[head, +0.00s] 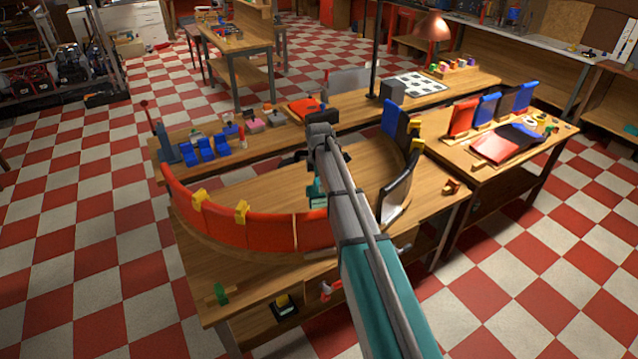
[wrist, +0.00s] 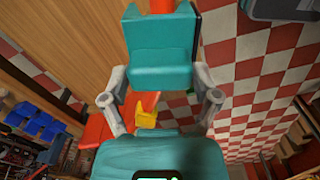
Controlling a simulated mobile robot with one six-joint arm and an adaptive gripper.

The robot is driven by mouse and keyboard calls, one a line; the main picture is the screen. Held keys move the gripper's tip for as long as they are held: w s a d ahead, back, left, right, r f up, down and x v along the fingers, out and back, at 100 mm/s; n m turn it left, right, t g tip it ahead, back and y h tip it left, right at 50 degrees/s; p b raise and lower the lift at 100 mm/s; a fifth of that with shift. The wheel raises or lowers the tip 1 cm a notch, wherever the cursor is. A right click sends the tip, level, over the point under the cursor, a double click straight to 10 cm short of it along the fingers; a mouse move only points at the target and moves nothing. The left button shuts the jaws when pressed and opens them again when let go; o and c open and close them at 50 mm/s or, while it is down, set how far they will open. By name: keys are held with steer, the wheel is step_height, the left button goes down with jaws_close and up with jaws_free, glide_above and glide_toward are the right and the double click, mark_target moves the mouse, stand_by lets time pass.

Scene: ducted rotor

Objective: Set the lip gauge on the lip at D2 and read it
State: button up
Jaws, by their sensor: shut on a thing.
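My gripper (wrist: 161,82) is shut on a teal stepped block, which I take to be the lip gauge (wrist: 160,50). A grey finger lies on each side of it. A small orange-red part shows just beyond the block. In the head view my arm hides most of the gripper, and a bit of teal (head: 314,190) shows beside it, over the bench inside the curved duct wall. The red duct wall (head: 265,230) carries yellow clips (head: 241,211). In the wrist view a red panel (wrist: 98,131) and yellow clip (wrist: 146,119) lie beyond the fingers. I cannot make out which lip is D2. A green-lit display (wrist: 155,176) is cut off and unreadable.
Dark and blue panels (head: 396,120) and a black-and-white panel (head: 399,186) stand at the ring's right. Blue blocks (head: 207,149) stand on the back bench. A lamp (head: 432,27) and side table with panels (head: 490,150) are right. The bench inside the ring looks mostly bare.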

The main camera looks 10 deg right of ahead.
steer(key=shift+f+b, duration=3.5)
steer(key=shift+f, duration=0.2)
steer(key=shift+f+b, duration=0.3)
steer(key=shift+f, duration=0.05)
steer(key=o, duration=1)
steer(key=shift+o, duration=0.2)
steer(key=shift+r, duration=0.2)
step_height(320, 180, up, 10)
steer(key=p, duration=1)
steer(key=shift+f, duration=0.15)
